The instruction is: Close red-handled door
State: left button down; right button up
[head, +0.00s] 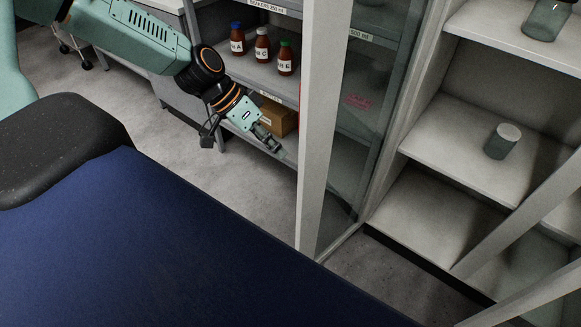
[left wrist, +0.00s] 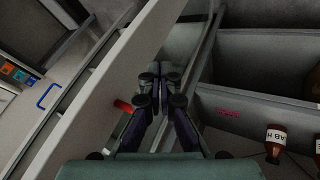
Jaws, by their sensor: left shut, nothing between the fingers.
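A glass door with a pale frame (head: 318,130) stands swung out from the cabinet in the head view. In the left wrist view its frame (left wrist: 110,85) runs diagonally, and a red handle (left wrist: 124,106) sticks out from it just left of my fingers. My right gripper is out of view.
Brown bottles (head: 262,46) and a cardboard box (head: 278,117) stand on shelves behind my left arm. The open cabinet on the right holds a grey jar (head: 502,141). A blue handle (left wrist: 48,95) shows at the left wrist view's left. Grey floor (head: 235,190) lies below my gripper.

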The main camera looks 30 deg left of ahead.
pick_arm(q)
jog(key=d, duration=0.1)
jog(key=d+b, duration=0.1)
jog(key=d, duration=0.1)
jog(key=d+f+b, duration=0.1)
jog(key=shift+s+d, duration=0.25)
jog(key=shift+d, duration=0.1)
jog(key=shift+w, duration=0.1)
